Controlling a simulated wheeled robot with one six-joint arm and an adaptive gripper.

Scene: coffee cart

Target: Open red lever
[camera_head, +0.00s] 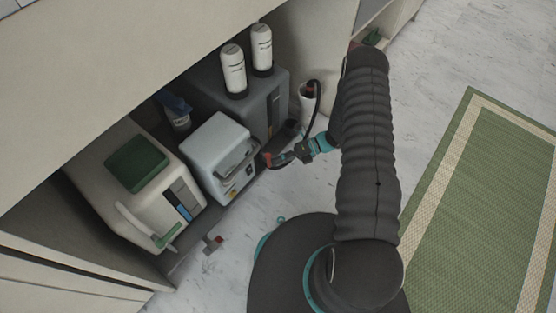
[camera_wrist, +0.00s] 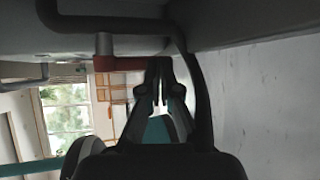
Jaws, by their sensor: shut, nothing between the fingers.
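The red lever (camera_wrist: 118,63) shows in the wrist view as a flat red bar on a short pale grey stem, below a grey surface. My gripper (camera_wrist: 158,88) has its fingers together and empty, with the tips at the right end of the lever; I cannot tell whether they touch it. In the head view, my gripper (camera_head: 280,159) is low at the front right corner of the light grey-blue machine (camera_head: 215,145). A small red part (camera_head: 265,158) shows there beside the fingertips, partly hidden by them.
A white machine with a green lid (camera_head: 138,163) stands at left, and a dark grey machine with two white canisters (camera_head: 233,68) stands behind. A dark curved pipe (camera_wrist: 110,25) passes close to my gripper.

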